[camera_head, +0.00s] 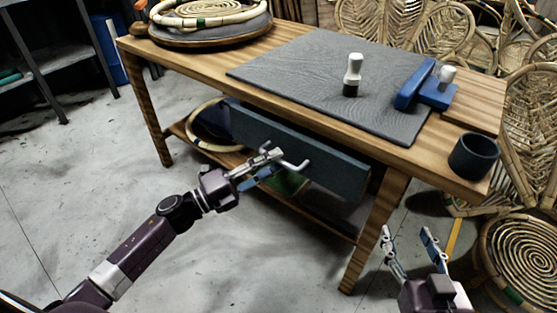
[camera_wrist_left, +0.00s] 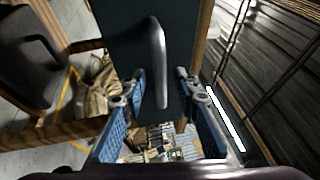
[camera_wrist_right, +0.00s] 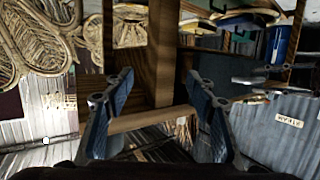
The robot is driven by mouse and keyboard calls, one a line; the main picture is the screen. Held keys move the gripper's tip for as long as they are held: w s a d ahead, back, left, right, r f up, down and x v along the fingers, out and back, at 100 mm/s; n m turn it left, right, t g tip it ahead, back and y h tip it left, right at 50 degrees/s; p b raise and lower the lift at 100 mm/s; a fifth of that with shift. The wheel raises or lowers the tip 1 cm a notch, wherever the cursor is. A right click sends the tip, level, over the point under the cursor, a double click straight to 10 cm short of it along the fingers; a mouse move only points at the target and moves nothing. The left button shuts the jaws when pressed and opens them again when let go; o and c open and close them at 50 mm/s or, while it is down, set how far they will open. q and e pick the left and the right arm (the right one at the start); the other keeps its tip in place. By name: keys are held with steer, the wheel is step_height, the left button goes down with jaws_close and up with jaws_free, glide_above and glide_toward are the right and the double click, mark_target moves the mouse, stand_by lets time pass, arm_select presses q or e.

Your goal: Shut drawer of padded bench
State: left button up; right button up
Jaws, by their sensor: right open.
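The padded bench (camera_head: 290,48) has a wooden frame and a grey mat on top. Its dark blue-grey drawer (camera_head: 335,165) hangs under the tabletop, its front seeming to stand forward of the frame; how far, I cannot tell. A bent metal handle (camera_head: 298,166) sticks out of the drawer front. My left gripper (camera_head: 268,163) is at this handle. In the left wrist view the handle (camera_wrist_left: 157,50) lies between the parted blue fingers, with gaps on both sides. My right gripper (camera_head: 411,243) is open and empty, below the bench's right end.
On the bench are a white-knobbed tool (camera_head: 352,75), a blue block tool (camera_head: 428,88), a dark cup (camera_head: 473,156) and a rattan ring on a round board (camera_head: 212,30). A lower shelf (camera_head: 318,212) lies under the drawer.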

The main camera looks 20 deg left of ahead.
arm_select(q)
steer(key=shift+x, duration=0.85)
jaws_close()
